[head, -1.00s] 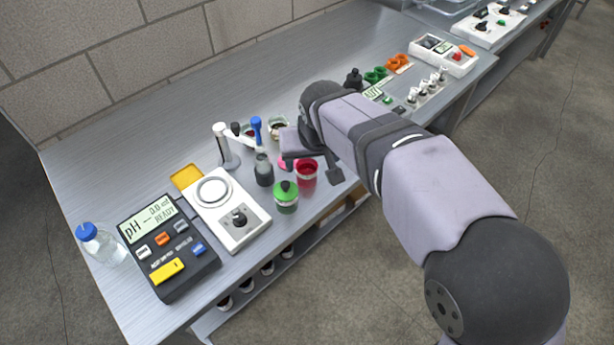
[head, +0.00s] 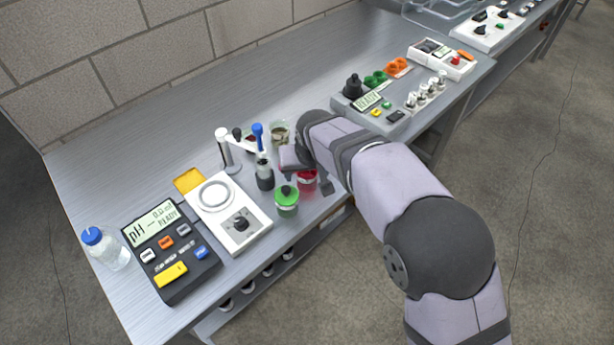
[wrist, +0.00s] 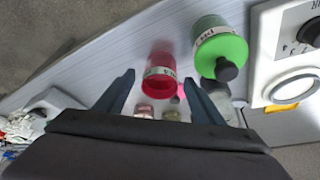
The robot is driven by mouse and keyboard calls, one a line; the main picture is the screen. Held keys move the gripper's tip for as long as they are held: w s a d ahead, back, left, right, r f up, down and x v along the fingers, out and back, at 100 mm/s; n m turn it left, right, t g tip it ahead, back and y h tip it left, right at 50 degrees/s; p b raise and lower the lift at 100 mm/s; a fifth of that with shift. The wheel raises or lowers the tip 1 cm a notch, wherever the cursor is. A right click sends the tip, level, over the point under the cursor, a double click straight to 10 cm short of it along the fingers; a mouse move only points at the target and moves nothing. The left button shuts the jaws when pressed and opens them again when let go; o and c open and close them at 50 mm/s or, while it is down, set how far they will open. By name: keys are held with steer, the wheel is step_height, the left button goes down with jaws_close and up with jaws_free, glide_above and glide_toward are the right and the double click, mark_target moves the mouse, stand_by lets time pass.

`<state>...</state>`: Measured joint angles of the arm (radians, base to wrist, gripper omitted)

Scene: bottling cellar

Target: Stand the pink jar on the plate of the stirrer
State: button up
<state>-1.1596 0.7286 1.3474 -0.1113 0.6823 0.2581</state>
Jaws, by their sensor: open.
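The pink jar (head: 308,183) stands on the bench, partly hidden by my gripper (head: 306,174) in the head view. It shows a deep pink body with a pale label in the wrist view (wrist: 160,74). My gripper is open, and the jar appears between the lines of its two fingers in the wrist view (wrist: 158,80). I cannot tell whether a finger touches it. The stirrer (head: 247,237) is a white box with a dark knob, left of the jar. Its round plate (head: 214,194) is ringed in grey and bare; it also shows at the wrist view's right (wrist: 293,90).
A green-lidded jar (head: 286,201) stands close beside the pink jar, toward the stirrer. A dark bottle (head: 264,176), a probe stand (head: 225,150) and a glass jar (head: 280,131) are close by. The pH meter (head: 170,255) sits left of the stirrer. The back of the bench is clear.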

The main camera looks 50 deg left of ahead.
steer(key=c, duration=1.4)
steer(key=shift+o, duration=0.2)
step_height(320, 180, up, 10)
steer(key=shift+b, duration=0.45)
